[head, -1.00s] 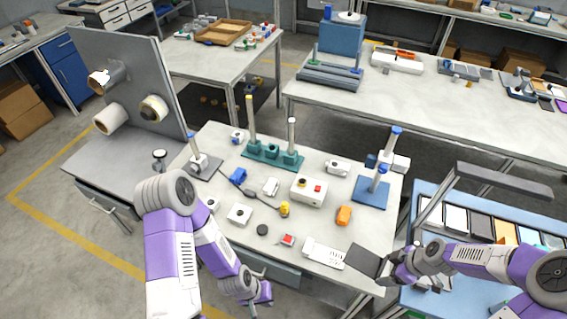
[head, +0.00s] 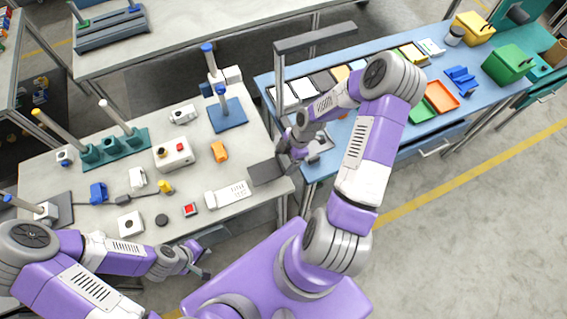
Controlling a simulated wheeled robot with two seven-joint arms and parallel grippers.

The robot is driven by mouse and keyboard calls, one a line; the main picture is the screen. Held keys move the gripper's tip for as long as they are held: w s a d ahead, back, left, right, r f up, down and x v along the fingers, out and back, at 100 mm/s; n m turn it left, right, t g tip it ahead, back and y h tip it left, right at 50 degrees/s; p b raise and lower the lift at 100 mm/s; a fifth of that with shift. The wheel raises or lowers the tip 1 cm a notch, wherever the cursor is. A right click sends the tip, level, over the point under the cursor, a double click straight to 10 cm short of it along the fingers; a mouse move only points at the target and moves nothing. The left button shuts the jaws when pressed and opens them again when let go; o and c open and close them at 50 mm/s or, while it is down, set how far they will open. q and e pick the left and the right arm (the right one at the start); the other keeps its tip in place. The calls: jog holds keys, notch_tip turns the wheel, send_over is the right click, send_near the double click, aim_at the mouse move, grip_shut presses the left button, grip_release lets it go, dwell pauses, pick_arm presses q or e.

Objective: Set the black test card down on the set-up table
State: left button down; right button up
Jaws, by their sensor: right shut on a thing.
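The black test card (head: 265,173) is a dark flat square at the right edge of the grey-topped set-up table (head: 95,229), beside a white slotted plate (head: 228,195). My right gripper (head: 285,158) is shut on the card's right side. The card looks level and very near the tabletop; I cannot tell whether it touches it. My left gripper (head: 201,262) hangs empty in front of the table's front edge, and its finger gap is too small to read.
The table also holds an orange block (head: 219,151), a white box with a red button (head: 173,155), a blue stand (head: 227,115) and a teal post stand (head: 113,148). A blue bench (head: 400,130) with a grey overhead frame (head: 315,38) and coloured cards stands to the right.

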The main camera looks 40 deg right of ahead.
jog(key=shift+f, duration=1.95)
jog(key=shift+f+b, duration=0.1)
jog(key=shift+b, duration=0.25)
jog(key=o, duration=0.9)
jog(key=p+v, duration=0.2)
jog(key=v, duration=1)
jog(key=shift+r, duration=0.2)
